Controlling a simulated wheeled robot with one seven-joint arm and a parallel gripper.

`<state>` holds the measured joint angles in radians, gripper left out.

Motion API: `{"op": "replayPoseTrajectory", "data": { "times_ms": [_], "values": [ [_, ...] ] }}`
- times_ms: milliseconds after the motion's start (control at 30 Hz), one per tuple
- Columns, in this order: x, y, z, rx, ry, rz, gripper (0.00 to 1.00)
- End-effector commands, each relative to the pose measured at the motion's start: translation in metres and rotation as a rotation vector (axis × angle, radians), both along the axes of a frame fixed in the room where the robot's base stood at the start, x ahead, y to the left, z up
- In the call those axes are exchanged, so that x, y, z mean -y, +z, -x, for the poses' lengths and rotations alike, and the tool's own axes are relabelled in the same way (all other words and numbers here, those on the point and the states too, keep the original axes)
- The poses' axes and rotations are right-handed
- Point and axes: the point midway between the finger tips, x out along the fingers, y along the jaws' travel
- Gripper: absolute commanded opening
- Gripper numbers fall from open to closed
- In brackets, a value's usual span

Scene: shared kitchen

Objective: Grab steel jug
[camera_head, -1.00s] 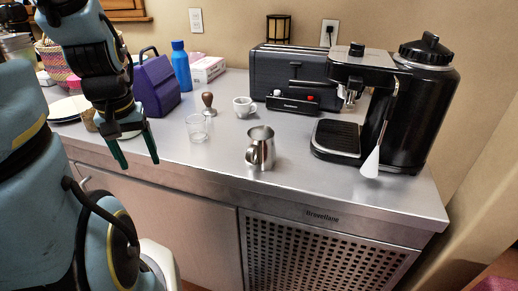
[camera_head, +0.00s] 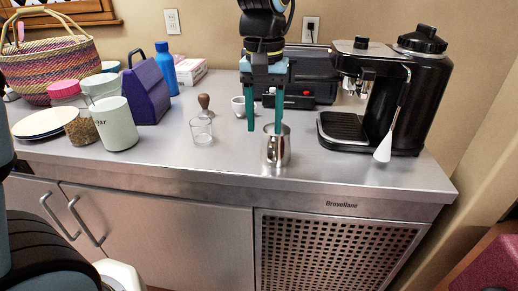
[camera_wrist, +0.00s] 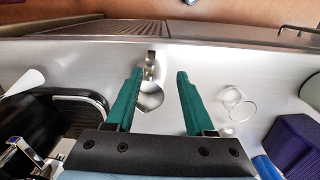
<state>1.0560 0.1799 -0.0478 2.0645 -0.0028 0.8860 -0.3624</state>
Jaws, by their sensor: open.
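The steel jug (camera_head: 276,154) stands upright on the counter, left of the coffee machine. In the wrist view the jug (camera_wrist: 152,98) shows between my fingers, close to the left one, with its handle towards the counter's front edge. My gripper (camera_head: 264,131) points down, open and empty. In the head view its right finger overlaps the jug's rim and its left finger is left of the jug. In the wrist view my gripper (camera_wrist: 160,72) has its fingers wide apart. I cannot tell whether a finger touches the jug.
A clear glass (camera_head: 202,130), a tamper (camera_head: 205,104) and a white cup (camera_head: 238,106) stand left of the jug. The coffee machine (camera_head: 425,95) is at the right, a dark toaster (camera_head: 315,75) behind. A white canister (camera_head: 116,125) and a purple bag (camera_head: 148,90) stand further left.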

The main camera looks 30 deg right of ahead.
Motion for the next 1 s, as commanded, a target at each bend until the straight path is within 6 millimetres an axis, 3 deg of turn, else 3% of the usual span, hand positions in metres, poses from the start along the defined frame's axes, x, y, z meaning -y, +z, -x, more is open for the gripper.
{"op": "replayPoseTrajectory", "data": {
  "times_ms": [167, 400, 667, 1000],
  "values": [
    [0.013, -0.002, 0.017, -0.005, -0.033, -0.009, 0.54],
    [0.013, -0.038, 0.017, -0.006, -0.032, -0.012, 0.54],
    [0.014, -0.057, 0.016, -0.005, -0.032, -0.009, 0.54],
    [0.017, -0.1, 0.015, -0.006, -0.033, -0.009, 0.54]
  ]
}}
